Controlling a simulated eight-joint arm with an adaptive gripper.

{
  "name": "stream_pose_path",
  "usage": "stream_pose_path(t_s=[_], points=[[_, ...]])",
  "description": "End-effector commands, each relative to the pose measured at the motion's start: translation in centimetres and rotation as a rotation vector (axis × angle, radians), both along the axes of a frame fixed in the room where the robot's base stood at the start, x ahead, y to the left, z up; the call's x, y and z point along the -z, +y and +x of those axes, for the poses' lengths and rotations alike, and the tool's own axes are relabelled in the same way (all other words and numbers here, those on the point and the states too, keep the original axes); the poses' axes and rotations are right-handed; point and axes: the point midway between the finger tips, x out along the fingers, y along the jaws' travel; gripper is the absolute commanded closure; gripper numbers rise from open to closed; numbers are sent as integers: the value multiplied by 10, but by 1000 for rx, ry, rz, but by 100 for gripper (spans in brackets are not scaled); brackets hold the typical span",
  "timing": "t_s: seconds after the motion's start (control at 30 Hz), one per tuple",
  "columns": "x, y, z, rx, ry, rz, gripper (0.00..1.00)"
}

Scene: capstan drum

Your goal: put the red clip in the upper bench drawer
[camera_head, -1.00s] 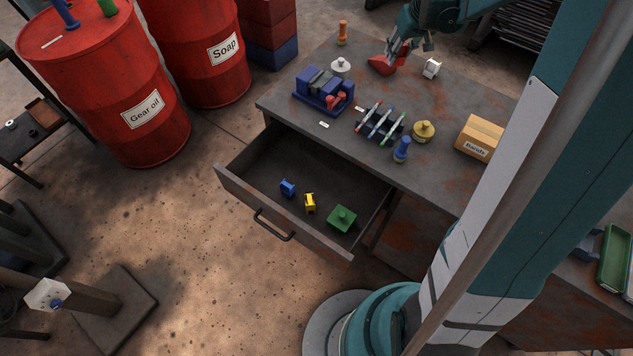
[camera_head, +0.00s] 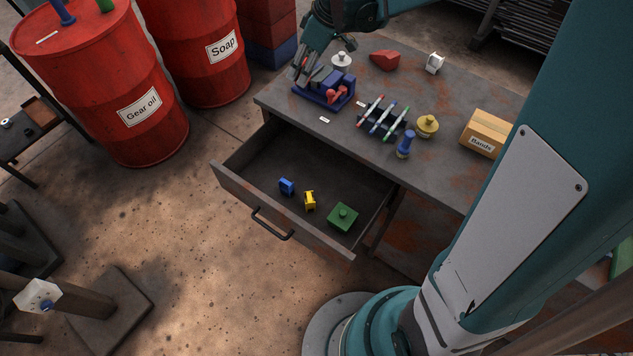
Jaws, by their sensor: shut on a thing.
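My gripper (camera_head: 302,76) is at the left end of the bench, over or beside the blue-and-grey vise-like device (camera_head: 325,88). A smaller red part (camera_head: 337,95) shows at the front of the device. The upper bench drawer (camera_head: 240,195) is pulled open. Inside are a blue piece (camera_head: 286,186), a yellow piece (camera_head: 310,200) and a green lidded block (camera_head: 342,217).
The bench (camera_head: 445,165) also carries a pen rack (camera_head: 382,118), a yellow knob (camera_head: 427,126), a blue peg (camera_head: 405,145), a box labelled Bands (camera_head: 484,133) and a white piece (camera_head: 434,63). The drawer's left and back floor is clear. Red drums stand left.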

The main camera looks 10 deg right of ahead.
Motion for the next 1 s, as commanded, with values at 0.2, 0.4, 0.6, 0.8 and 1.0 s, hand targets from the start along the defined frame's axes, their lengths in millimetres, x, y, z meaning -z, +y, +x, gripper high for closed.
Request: stream_pose_path(t_s=[0.2,0.4,0.6,0.8,1.0], points=[[1,60,-32,-190,0,0,82],[0,108,-64,-354,0,0,82],[-1,138,-87,-468,0,0,82],[-1,159,-105,-551,1,0,82],[13,167,-111,-581,1,0,82]])
